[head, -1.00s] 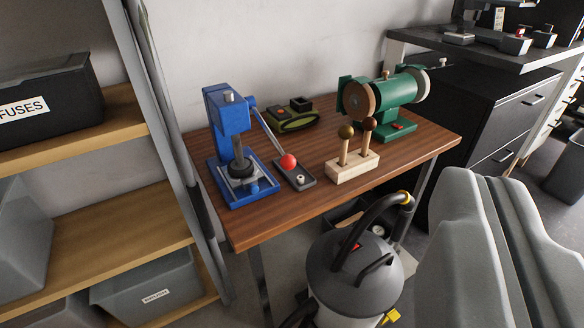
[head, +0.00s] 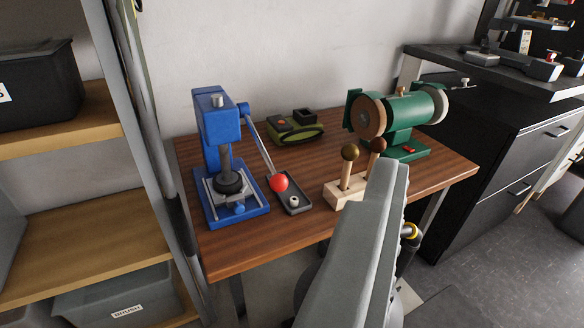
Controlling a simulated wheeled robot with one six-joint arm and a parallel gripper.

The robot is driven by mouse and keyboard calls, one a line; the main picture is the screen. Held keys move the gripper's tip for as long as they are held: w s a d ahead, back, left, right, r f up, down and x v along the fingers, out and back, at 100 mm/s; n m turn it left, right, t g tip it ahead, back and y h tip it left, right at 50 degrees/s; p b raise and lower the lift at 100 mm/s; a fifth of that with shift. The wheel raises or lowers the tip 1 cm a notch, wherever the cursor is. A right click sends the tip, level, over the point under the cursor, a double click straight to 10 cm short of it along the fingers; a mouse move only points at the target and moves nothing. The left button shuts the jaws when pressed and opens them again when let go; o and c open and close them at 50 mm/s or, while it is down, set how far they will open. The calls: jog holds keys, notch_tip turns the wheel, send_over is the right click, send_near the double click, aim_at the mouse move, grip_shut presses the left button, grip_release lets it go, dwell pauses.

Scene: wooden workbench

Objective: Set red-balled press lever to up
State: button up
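The blue press (head: 216,135) stands on the left of the wooden workbench. Its thin metal lever (head: 260,146) slopes down to the right from a pivot high on the press. The red ball (head: 279,183) at the lever's end hangs low, by a small dark tray (head: 291,196). My gripper (head: 388,175) is the grey shape rising from the bottom edge, right of the ball and apart from the lever. It shows nearly edge-on, so its opening cannot be told. I see nothing held in it.
A wooden block with two ball-topped sticks (head: 345,190) stands just behind my gripper, partly hidden by it. A green bench grinder (head: 400,110) is at the back right, and a green-black device (head: 294,130) behind the lever. Shelves (head: 75,220) stand left. A vacuum (head: 310,290) sits below.

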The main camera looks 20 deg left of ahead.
jog(key=w+a+f+n+y, duration=0.2)
jog(key=w+f, duration=0.4)
jog(key=w, duration=0.2)
jog(key=n+g+y, duration=0.3)
jog(key=g+y, duration=0.1)
jog(key=y, duration=0.5)
send_near(277, 177)
jog(key=x, duration=0.4)
jog(key=f+x, duration=0.1)
jog(key=x, duration=0.7)
jog(key=shift+d+f, duration=0.2)
jog(key=shift+f, duration=0.15)
grip_shut()
